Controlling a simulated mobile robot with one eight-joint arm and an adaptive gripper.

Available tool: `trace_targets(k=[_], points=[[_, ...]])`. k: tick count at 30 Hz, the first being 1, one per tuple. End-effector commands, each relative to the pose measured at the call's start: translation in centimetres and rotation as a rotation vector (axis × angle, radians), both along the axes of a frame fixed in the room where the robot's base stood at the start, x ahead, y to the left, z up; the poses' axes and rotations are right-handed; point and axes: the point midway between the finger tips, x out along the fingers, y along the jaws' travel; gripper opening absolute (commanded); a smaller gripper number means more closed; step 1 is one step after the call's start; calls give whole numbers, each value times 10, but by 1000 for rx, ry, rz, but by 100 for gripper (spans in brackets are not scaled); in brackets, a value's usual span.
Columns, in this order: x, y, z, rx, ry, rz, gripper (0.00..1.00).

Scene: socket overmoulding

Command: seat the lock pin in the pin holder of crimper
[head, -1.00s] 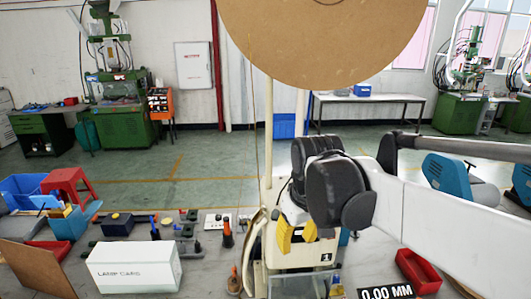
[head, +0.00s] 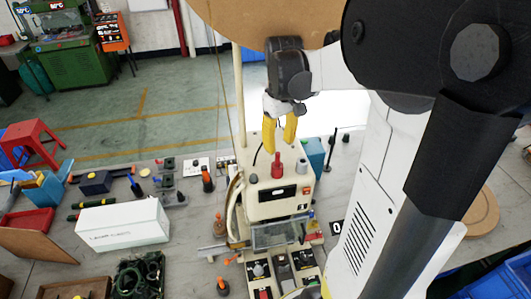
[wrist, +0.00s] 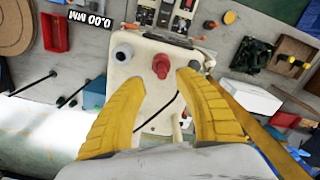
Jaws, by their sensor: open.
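The cream machine (head: 275,203), which I take for the crimper, stands on the bench. A red knobbed pin (head: 277,167) stands upright on its top; it looks like the lock pin, but I cannot be sure. My gripper (head: 280,143) is open and empty, pointing down above the machine. In the wrist view the red pin (wrist: 161,65) shows just ahead of the gap between the yellow fingertips (wrist: 157,77). The fingers look apart from it. A grey round knob (wrist: 122,53) sits beside it on the machine's top (wrist: 135,92). I cannot make out which part is the pin holder.
A white box (head: 122,224) lies left of the machine. An orange-tipped tool (head: 207,180) stands nearer it. A blue box (head: 314,152) and a black post (head: 331,150) stand behind right. A large brown disc (head: 215,15) hangs above. A black cable crosses the machine's top.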

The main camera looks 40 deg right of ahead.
Motion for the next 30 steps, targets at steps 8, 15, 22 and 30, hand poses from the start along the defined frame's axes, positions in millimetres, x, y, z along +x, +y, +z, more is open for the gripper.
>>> trace_targets(k=[8,15,22,30], points=[[3,2,-39,0,0,0,39],[3,3,-48,0,0,0,39],[3,3,-48,0,0,0,0],[3,3,-48,0,-1,0,0]])
